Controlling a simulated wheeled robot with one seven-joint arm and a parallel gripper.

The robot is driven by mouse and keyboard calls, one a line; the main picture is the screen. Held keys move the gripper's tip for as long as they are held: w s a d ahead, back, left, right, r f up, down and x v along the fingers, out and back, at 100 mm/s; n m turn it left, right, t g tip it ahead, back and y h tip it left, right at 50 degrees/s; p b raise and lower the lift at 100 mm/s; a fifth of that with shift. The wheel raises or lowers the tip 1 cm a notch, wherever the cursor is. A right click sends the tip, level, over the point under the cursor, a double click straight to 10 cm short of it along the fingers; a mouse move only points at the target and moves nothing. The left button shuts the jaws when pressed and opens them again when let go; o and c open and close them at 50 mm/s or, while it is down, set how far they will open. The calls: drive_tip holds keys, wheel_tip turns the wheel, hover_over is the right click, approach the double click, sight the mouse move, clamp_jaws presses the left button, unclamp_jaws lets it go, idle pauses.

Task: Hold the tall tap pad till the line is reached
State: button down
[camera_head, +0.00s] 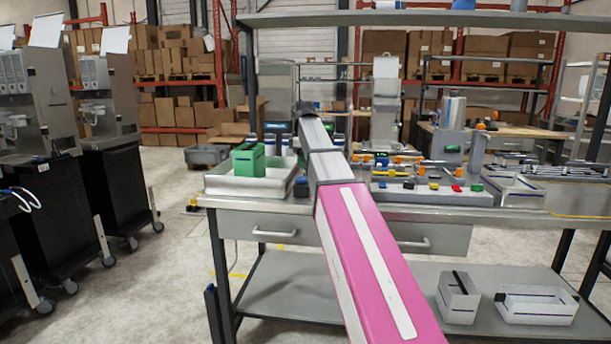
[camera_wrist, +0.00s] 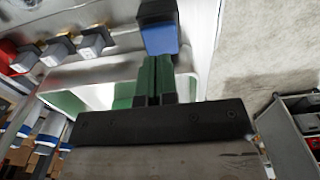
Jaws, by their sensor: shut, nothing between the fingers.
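My gripper shows in the wrist view (camera_wrist: 156,62), with its two narrow fingers shut together and nothing between them. A block with a blue front and black top (camera_wrist: 162,40) lies right at the fingertips. I cannot tell whether they touch, or whether this block is the tall tap pad. A pale-rimmed container (camera_wrist: 62,94) with green inside lies beneath the fingers. In the head view my arm reaches over the bench and hides its own gripper and the spot beyond. A green container (camera_head: 247,165) stands in a white tray (camera_head: 226,187) left of the arm.
The bench (camera_head: 340,202) carries a grey unit (camera_head: 440,198) with several small coloured knobs, right of my arm. A grey cylinder on a stand (camera_head: 454,118) is behind it. Pale bins (camera_head: 459,298) sit on the lower shelf. Black carts (camera_head: 110,170) stand at left, with open floor between.

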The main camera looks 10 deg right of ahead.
sight(302, 178)
wheel_tip(302, 178, up, 8)
drive_tip(key=shift+w, duration=0.1)
idle(0.7)
